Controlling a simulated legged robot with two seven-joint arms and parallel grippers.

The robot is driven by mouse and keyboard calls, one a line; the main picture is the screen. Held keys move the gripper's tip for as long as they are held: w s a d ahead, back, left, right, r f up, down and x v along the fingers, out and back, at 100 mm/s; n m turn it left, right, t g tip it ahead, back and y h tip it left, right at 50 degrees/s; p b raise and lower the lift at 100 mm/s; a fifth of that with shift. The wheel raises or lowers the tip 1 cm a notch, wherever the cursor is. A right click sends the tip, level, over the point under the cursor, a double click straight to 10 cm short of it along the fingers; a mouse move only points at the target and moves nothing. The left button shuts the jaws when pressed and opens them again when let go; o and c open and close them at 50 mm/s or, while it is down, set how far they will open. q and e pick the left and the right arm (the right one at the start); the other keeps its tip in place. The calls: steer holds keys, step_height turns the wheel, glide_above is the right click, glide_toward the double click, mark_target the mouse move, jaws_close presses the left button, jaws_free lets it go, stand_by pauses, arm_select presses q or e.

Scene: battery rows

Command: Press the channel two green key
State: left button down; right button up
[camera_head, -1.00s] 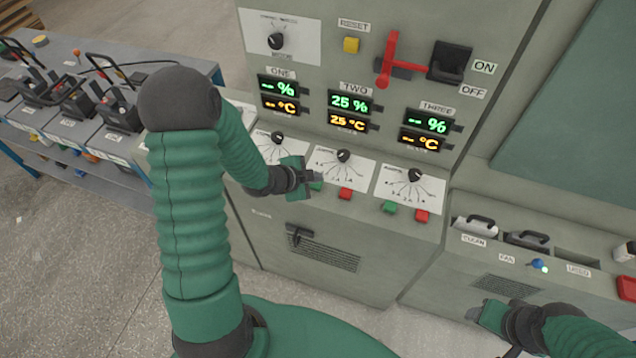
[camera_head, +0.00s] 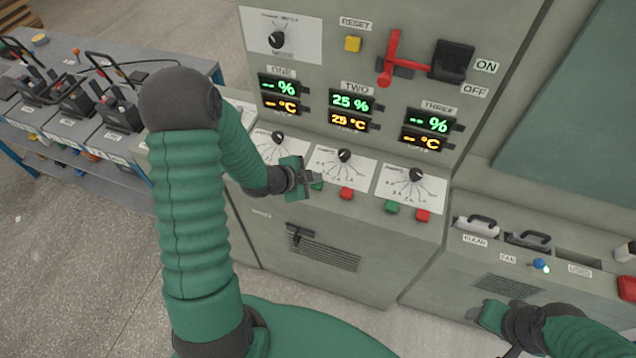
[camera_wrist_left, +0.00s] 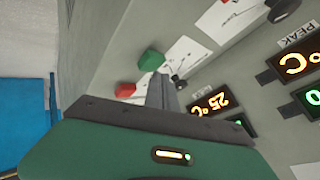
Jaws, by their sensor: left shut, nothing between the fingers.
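The channel two green key (camera_head: 318,185) sits on the sloped ledge of the grey cabinet, left of the channel two red key (camera_head: 346,193). My left gripper (camera_head: 311,180) is shut and empty, right beside the green key and partly covering it. In the left wrist view the green key (camera_wrist_left: 151,61) is just beyond the tips of the shut fingers (camera_wrist_left: 158,84), with the red key (camera_wrist_left: 125,90) to its left. I cannot tell whether the fingertips touch the key. My right gripper (camera_head: 478,313) is low at the right, away from the keys; its jaws are unclear.
The channel two dial (camera_head: 344,156) is just above the keys. The channel two display (camera_head: 350,103) reads 25 % and 25 °C. Channel three's green key (camera_head: 391,206) and red key (camera_head: 423,215) are to the right. A red lever (camera_head: 391,60) juts out above.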

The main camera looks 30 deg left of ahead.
mark_target(314, 185)
arm_select(q)
steer(key=shift+a+f, duration=0.15)
steer(key=shift+a, duration=0.15)
steer(key=shift+d+f, duration=0.15)
steer(key=shift+d, duration=0.05)
steer(key=shift+f+b, duration=0.2)
steer(key=shift+b, duration=0.1)
stand_by(0.5)
steer(key=shift+r+p, duration=0.75)
steer(key=shift+r, duration=0.1)
step_height(314, 185, up, 5)
steer(key=p, duration=0.4)
steer(key=shift+p, duration=0.4)
